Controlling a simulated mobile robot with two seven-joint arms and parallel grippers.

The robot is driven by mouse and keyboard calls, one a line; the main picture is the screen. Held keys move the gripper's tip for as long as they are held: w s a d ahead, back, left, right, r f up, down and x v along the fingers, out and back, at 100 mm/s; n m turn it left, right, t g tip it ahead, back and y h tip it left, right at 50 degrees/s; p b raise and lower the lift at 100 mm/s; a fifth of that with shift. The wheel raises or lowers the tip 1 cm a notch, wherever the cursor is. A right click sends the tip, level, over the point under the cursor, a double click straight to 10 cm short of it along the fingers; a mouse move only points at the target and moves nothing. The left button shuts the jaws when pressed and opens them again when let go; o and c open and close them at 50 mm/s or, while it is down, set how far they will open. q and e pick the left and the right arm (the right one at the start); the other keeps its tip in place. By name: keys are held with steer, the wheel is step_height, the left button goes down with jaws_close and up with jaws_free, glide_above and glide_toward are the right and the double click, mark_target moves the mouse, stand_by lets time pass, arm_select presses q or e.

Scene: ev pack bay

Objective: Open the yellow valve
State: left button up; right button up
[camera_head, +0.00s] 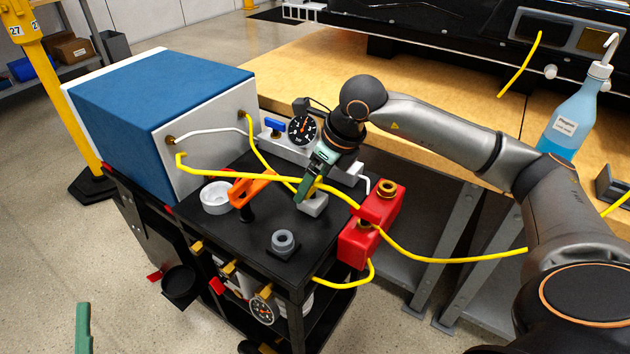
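The yellow valve (316,187) shows only as a small yellow part above a grey block (314,206) on the black cart top. My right gripper (304,191) reaches in from the right with its green fingers pointing down at the valve, hiding most of it. The fingers overlap the valve in this view; I cannot tell whether they grip it or how far apart they are. A green finger of my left gripper (83,328) shows at the bottom left edge, away from the cart. The rest of that gripper is out of frame.
Yellow hoses (450,259) cross the cart close to my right gripper. An orange-handled tool (251,187), a white cup (215,197), a grey ring fitting (284,242) and a red block (381,203) surround it. A pressure gauge (302,129) and a blue-topped box (160,97) stand behind.

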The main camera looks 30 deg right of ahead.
steer(key=shift+f, duration=0.1)
steer(key=shift+c, duration=0.2)
steer(key=c, duration=1.2)
